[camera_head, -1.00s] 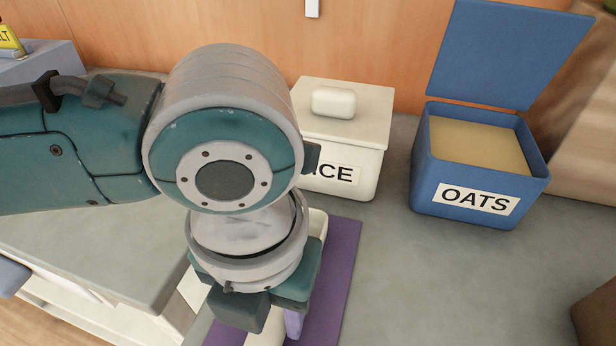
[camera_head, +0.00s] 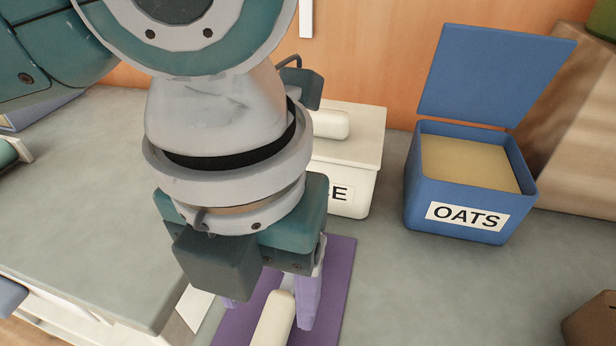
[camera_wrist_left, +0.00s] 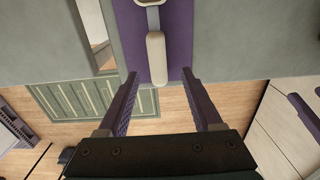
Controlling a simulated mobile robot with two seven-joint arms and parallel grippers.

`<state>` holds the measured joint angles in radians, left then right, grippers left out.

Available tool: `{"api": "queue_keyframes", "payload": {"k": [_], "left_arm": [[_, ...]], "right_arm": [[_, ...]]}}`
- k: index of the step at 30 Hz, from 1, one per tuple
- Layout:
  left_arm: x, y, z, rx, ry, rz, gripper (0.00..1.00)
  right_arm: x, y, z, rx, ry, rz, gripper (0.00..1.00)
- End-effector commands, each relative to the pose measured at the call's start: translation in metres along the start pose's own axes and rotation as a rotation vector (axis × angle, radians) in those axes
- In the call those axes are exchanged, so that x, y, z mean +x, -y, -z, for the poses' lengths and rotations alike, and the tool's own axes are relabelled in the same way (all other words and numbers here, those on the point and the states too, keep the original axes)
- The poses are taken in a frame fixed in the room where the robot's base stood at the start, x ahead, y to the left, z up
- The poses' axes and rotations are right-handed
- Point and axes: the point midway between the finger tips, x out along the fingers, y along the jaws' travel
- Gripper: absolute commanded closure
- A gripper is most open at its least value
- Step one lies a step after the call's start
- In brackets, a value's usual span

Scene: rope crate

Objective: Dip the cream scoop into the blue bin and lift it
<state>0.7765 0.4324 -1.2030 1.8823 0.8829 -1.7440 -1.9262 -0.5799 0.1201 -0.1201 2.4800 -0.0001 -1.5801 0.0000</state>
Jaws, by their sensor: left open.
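The cream scoop (camera_head: 273,321) lies on a purple mat (camera_head: 342,275); in the head view only part of its handle shows below my left gripper (camera_head: 268,311). The left wrist view shows the handle (camera_wrist_left: 156,58) pointing toward my left gripper (camera_wrist_left: 160,74), its end between the two open purple fingers. The fingers are apart from the handle on both sides. The scoop's bowl is cut off at the top of that view. The blue bin (camera_head: 415,190), labelled OATS, stands at the right with its lid raised and pale oats inside. A purple piece at the wrist view's right edge may be my right gripper.
A cream lidded bin (camera_head: 358,165) stands left of the blue bin, partly hidden by my left arm. A brown box (camera_head: 592,322) sits at the lower right. The grey counter (camera_head: 450,295) is clear between the mat and that box.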

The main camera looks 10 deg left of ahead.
Motion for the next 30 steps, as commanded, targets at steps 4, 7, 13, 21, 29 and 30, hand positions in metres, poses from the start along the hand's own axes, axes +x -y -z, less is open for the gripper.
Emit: {"api": "queue_keyframes", "payload": {"k": [4,7,13,21,29,30], "left_arm": [[-0.016,0.001,0.000,-0.008,0.001,0.005,0.33],[-0.017,0.012,0.006,-0.087,0.001,0.051,0.33],[-0.015,0.054,0.026,-0.710,-0.036,0.312,0.33],[-0.001,0.000,0.039,-2.082,-0.154,0.506,0.33],[0.019,-0.094,0.081,-2.880,-0.015,0.471,0.33],[0.019,-0.100,0.085,-2.925,0.002,0.470,0.33]], "right_arm": [[-0.004,0.000,0.002,0.000,0.000,0.000,0.50],[-0.004,0.000,0.002,0.000,-0.001,0.000,0.50],[-0.004,0.000,0.001,0.000,-0.001,0.000,0.50],[-0.004,0.000,0.001,0.000,0.000,0.000,0.50],[-0.004,0.000,0.001,0.000,0.000,0.000,0.50],[-0.004,0.000,0.001,0.000,0.000,0.000,0.50]]}}
